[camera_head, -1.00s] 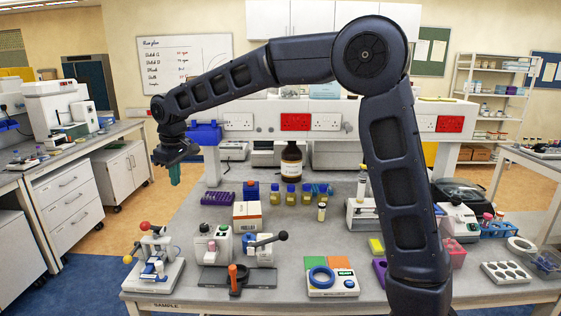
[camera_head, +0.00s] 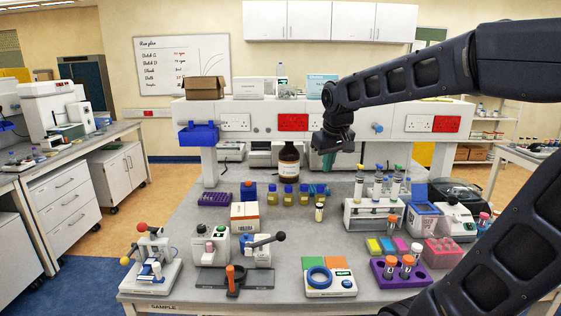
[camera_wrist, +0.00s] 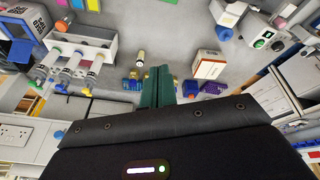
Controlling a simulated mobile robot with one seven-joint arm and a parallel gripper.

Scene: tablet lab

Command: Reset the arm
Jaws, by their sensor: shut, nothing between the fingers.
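My gripper (camera_head: 328,160) hangs above the back part of the lab bench, pointing down, to the right of the large brown bottle (camera_head: 289,163). Its green fingers are together with nothing between them, as the wrist view (camera_wrist: 157,86) also shows. My arm reaches in from the right side of the head view and crosses in front of the back shelf unit. The gripper is clear of the bench top and apart from the objects below it.
Small yellow bottles (camera_head: 288,196) stand below the brown bottle. A purple tube rack (camera_head: 412,276) is at the front right, beside my arm. Bare bench shows around the middle (camera_head: 340,236).

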